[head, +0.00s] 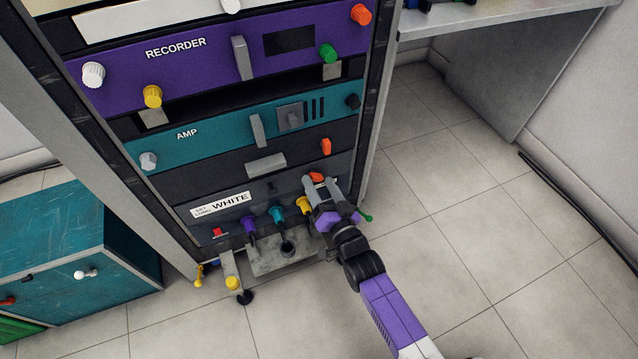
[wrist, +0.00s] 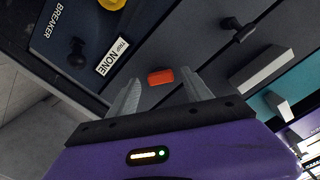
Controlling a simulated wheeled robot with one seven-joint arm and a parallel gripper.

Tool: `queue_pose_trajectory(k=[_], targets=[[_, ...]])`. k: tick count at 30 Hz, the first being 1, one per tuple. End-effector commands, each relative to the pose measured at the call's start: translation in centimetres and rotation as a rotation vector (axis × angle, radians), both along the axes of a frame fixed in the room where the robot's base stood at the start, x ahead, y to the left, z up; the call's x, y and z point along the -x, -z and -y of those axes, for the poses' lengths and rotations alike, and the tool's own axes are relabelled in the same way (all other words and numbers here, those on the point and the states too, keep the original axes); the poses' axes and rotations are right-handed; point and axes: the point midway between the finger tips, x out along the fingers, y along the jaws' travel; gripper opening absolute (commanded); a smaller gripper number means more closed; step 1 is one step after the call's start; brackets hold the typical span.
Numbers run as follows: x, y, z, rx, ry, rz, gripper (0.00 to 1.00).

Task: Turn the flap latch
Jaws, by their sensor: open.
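A small orange piece (head: 316,177) sits on the lower dark panel of the rack, just beyond my fingertips in the head view. It is probably the flap latch, but no label confirms this. In the wrist view an orange block (wrist: 160,76) shows between the fingers, lying roughly crosswise. My gripper (head: 320,186) is open and empty, with a finger to each side of the orange piece. Contact cannot be told. A second orange piece (head: 326,147) stands upright on the panel above. A grey handle (head: 265,165) is to its left.
Yellow (head: 304,205), teal (head: 276,214) and purple (head: 248,224) knobs stand close left of my gripper. A RECORDER panel (head: 205,75) and an AMP panel (head: 205,125) are above. A teal cabinet (head: 70,240) stands at left.

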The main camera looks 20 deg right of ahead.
Motion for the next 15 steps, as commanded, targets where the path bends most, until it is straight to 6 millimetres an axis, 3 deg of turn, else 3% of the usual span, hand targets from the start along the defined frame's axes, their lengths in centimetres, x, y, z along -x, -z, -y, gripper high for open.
queue_pose_trajectory(k=[4,13,15], targets=[[-1.17,0.09,0.02,0.0,0.001,-0.001,0.58],[-1.42,-0.01,0.02,0.0,0.0,-0.001,0.58],[-1.41,-0.03,0.01,0.0,0.0,-0.001,0.46]])
